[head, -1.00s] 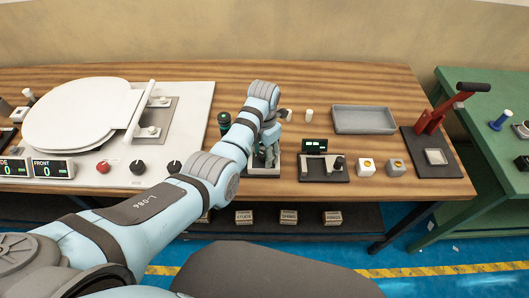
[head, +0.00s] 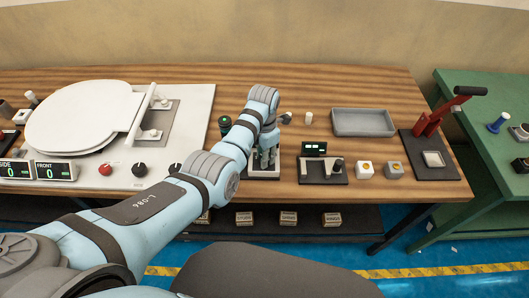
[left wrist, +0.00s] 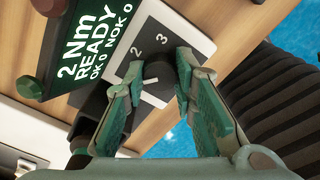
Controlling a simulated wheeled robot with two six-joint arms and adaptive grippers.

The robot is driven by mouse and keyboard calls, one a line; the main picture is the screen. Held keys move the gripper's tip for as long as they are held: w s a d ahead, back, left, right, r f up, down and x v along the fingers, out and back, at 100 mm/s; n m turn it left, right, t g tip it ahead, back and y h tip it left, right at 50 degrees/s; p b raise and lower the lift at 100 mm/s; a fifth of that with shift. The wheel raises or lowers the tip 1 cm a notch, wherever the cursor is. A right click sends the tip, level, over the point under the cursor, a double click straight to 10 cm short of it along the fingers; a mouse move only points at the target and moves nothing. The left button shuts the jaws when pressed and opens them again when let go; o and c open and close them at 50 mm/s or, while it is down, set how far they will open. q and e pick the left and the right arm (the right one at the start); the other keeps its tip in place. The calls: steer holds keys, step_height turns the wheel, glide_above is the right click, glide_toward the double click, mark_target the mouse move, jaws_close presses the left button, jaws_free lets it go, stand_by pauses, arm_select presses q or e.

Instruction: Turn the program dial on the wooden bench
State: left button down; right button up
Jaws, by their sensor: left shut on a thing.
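The program dial (left wrist: 157,72) is a small dark knob with a pale pointer line, on a white plate (left wrist: 178,40) marked 2 and 3 in the left wrist view. My left gripper (left wrist: 160,75) is shut on the dial, one finger on each side, and the fingers hide part of the plate. In the head view my left gripper (head: 267,158) points down over the dial plate (head: 264,174) on the wooden bench (head: 300,85), and the dial itself is hidden. A dark screen (left wrist: 95,50) beside the plate reads "2 Nm READY OK 0 NOK 0".
A white toilet-seat station (head: 190,115) lies left of my arm. To the right stand a small fixture with a display (head: 323,172), two button boxes (head: 365,169), a grey tray (head: 363,122) and a red lever press (head: 432,125). A green table (head: 480,150) is farther right.

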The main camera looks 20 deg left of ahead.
arm_select(q)
steer(key=m+p, duration=0.2)
steer(key=m, duration=0.2)
steer(key=shift+r, duration=0.15)
steer(key=m, duration=0.5)
steer(key=shift+m+p, duration=0.35)
steer(key=shift+m, duration=0.05)
steer(key=m, duration=1.2)
steer(key=shift+w, duration=0.1)
steer(key=c, duration=1.3)
jaws_free()
